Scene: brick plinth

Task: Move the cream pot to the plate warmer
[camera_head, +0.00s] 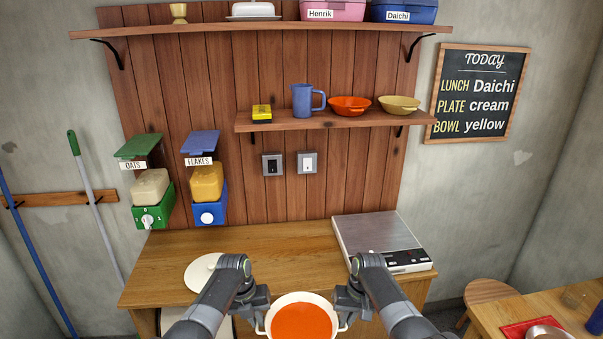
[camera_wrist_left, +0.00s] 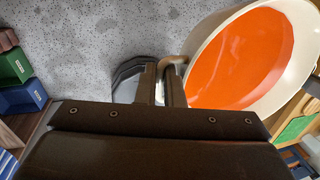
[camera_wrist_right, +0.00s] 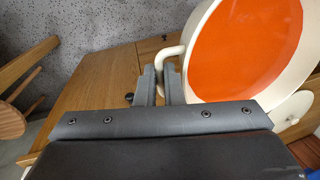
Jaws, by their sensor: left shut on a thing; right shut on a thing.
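The cream pot (camera_head: 328,306), filled with an orange content, is at the bottom middle of the head view, in front of the wooden counter. My left gripper (camera_head: 262,325) is shut on its left handle, which shows in the left wrist view as part of the pot (camera_wrist_left: 278,12). My right gripper (camera_head: 343,322) is shut on the right handle of the pot (camera_wrist_right: 196,45). The pot hangs between both grippers. The plate warmer (camera_head: 375,234), a flat silver-topped unit with a front control panel, stands at the counter's right end. Its top is bare.
A round cream lid (camera_head: 201,273) lies on the counter (camera_head: 280,251) at the left. The counter between lid and warmer is clear. Dispensers (camera_head: 151,205) hang at the left; a low shelf (camera_head: 290,125) holds a mug and bowls. A stool (camera_head: 490,291) and side table (camera_head: 560,296) stand right.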

